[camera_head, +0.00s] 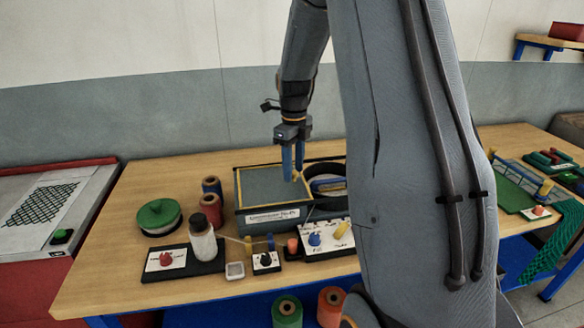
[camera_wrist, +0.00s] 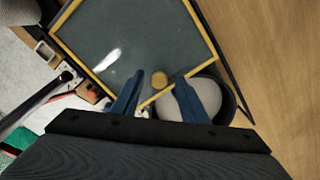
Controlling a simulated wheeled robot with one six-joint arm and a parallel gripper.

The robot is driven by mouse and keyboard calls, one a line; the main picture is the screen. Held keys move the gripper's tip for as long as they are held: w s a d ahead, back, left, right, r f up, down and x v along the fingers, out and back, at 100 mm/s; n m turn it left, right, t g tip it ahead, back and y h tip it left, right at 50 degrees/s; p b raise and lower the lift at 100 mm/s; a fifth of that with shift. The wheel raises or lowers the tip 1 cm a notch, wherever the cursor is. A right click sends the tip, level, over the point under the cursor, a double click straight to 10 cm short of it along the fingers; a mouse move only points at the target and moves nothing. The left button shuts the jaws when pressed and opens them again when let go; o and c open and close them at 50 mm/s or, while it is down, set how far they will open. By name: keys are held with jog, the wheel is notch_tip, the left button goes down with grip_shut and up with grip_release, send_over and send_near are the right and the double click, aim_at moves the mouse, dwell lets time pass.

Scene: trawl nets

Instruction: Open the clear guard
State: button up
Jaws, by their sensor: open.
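The clear guard (camera_head: 268,188) is a see-through panel with a yellow frame, lying flat over a grey box with a white label on its front. It also fills the upper middle of the wrist view (camera_wrist: 120,40). A small round yellow knob (camera_wrist: 159,77) sits near the guard's edge; in the head view the knob (camera_head: 296,176) shows at the fingertips. My gripper (camera_head: 293,166) is open, pointing down over the guard's right part. In the wrist view its blue fingers (camera_wrist: 158,82) lie on either side of the knob, with visible gaps. Whether they touch the panel, I cannot tell.
A dark round container (camera_head: 327,172) with a pale inside stands right of the guard. A control panel with knobs (camera_head: 318,238), a white bottle (camera_head: 202,240), thread spools (camera_head: 211,208) and a green-lidded round container (camera_head: 158,215) crowd the bench. My arm hides the bench's middle right.

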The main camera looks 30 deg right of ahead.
jog(key=shift+r+b, duration=1.2)
jog(key=shift+r, duration=2.7)
jog(key=s+a+f+n, duration=0.5)
jog(key=s+a+n, duration=0.3)
jog(key=n, duration=0.7)
jog(key=s+a+f+n+t, duration=0.1)
jog(key=s+a+f+n, duration=0.4)
jog(key=s+a+n, duration=0.4)
jog(key=s+n, duration=0.3)
jog(key=n, duration=0.3)
jog(key=shift+s+b, duration=0.2)
jog(key=shift+b, duration=0.15)
